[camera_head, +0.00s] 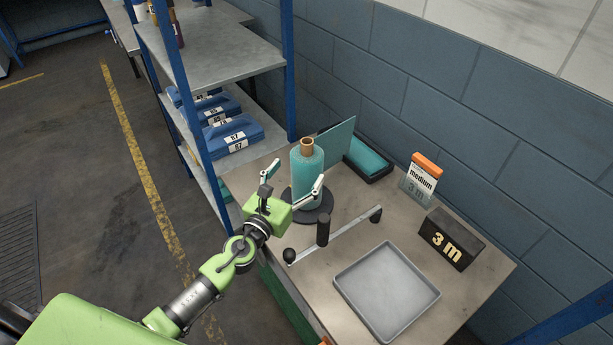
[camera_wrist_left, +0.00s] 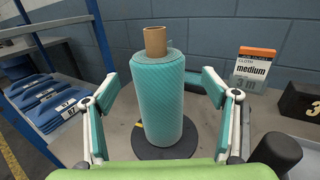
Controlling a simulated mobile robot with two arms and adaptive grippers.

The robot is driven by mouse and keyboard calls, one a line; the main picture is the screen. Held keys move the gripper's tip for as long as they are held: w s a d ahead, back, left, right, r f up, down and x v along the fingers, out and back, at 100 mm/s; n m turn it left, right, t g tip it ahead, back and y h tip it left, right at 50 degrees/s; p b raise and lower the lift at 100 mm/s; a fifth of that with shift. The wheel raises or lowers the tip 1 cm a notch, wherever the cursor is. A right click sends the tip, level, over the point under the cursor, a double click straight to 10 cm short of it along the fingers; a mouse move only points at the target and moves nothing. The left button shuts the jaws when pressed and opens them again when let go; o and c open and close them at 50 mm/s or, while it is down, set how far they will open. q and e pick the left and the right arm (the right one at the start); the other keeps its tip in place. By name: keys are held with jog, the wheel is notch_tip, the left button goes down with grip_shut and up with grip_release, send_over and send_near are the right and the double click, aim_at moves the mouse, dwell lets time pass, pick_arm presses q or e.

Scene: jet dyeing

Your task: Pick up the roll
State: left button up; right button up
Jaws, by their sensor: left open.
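The roll (camera_head: 307,167) is a teal cylinder with a brown core tube sticking out of its top. It stands upright on a dark round base (camera_head: 322,208) on the bench. In the left wrist view the roll (camera_wrist_left: 158,100) is in the middle, between the spread fingers. My left gripper (camera_head: 293,178) is open, its two fingers on either side of the near part of the roll. Gaps show between the fingers and the roll, so they seem not to touch it. My right gripper is not in view.
A dark upright knob and bar (camera_head: 323,230) stand beside the base. A grey tray (camera_head: 387,292), a black "3 m" block (camera_head: 450,240) and a "medium" card (camera_head: 420,180) are to the right. A blue-post shelf (camera_head: 215,60) with blue packs (camera_head: 232,136) stands left.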

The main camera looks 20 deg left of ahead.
aim_at(307, 157)
pick_arm(q)
jog(key=shift+w+d, duration=0.25)
jog(key=shift+w, duration=0.65)
jog(key=w, duration=0.4)
jog(key=shift+w+f+b, duration=0.25)
jog(key=shift+w+b, duration=0.1)
jog(key=shift+w, duration=0.05)
jog(key=shift+w+d, duration=0.15)
jog(key=shift+w, duration=0.15)
jog(key=shift+s, duration=0.1)
jog(key=shift+c, duration=0.3)
jog(key=shift+r, duration=0.1)
jog(key=c, duration=1.9)
jog(key=shift+r, duration=0.15)
jog(key=shift+c, duration=0.2)
